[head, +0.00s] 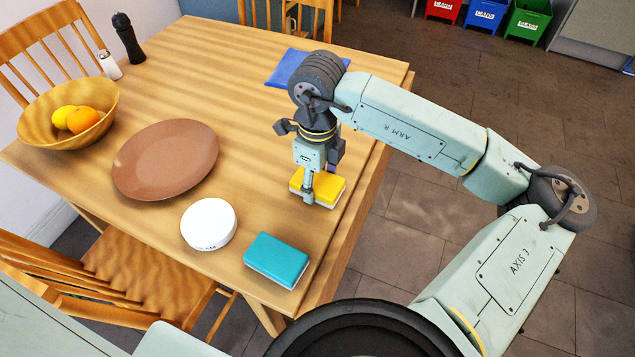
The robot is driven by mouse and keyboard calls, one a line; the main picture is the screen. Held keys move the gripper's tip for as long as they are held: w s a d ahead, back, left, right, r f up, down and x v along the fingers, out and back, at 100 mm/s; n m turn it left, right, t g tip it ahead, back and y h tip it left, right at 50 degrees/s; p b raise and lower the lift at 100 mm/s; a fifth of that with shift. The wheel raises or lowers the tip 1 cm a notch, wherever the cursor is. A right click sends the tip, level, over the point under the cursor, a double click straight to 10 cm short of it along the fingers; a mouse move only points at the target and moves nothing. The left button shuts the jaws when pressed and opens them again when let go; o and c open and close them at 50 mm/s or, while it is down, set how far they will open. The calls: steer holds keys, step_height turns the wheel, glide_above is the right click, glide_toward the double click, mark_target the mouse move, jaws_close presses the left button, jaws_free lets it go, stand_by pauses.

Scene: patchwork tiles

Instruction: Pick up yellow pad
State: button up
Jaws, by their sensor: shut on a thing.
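The yellow pad (325,187) is a small block with a yellow top and a pale lower layer, near the right edge of the wooden table (255,85). My gripper (309,196) points down over it and is shut on it. One finger shows against the pad's near side; the other finger is hidden behind the gripper body and the pad. I cannot tell whether the pad touches the table or is slightly raised.
A teal pad (277,260) and a white round tub (208,224) are nearer on the table. A brown plate (166,160), a fruit bowl (68,112), a pepper mill (128,38) and a white shaker (109,65) stand left. A blue cloth-like item (283,69) lies behind my gripper.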

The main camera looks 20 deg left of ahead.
mark_target(318, 180)
steer(key=c, duration=0.4)
step_height(318, 180, up, 10)
steer(key=shift+r+b, duration=0.1)
steer(key=shift+b, duration=0.95)
steer(key=o, duration=0.5)
steer(key=c, duration=0.3)
steer(key=shift+c, duration=0.3)
